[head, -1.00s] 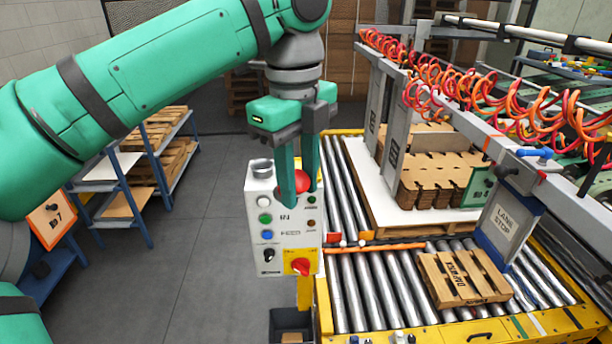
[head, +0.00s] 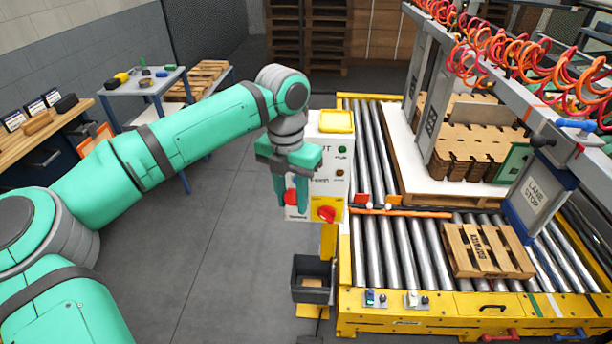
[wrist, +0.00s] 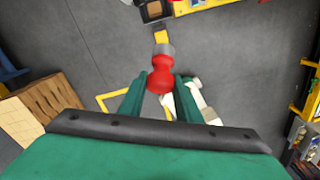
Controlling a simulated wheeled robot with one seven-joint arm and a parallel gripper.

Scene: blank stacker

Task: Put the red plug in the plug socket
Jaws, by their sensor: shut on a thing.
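My gripper (head: 290,204) points down in front of the left part of the white control box (head: 325,160). It is shut on the red plug (head: 291,196). In the wrist view the red plug (wrist: 160,80) sits between the green fingertips, with a grey metal end pointing away from the palm. It is over the grey floor in that view. The box carries a red rotary knob (head: 326,213) on a yellow plate, close to the right of the gripper. I cannot make out the plug socket now; my gripper and arm cover the box's left part.
A roller conveyor (head: 385,265) with a yellow frame stands right of the box, carrying a small pallet (head: 487,250). A dark bin (head: 312,278) is below the box. The grey floor (head: 225,265) at left is clear. A blue-legged table (head: 150,88) stands behind.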

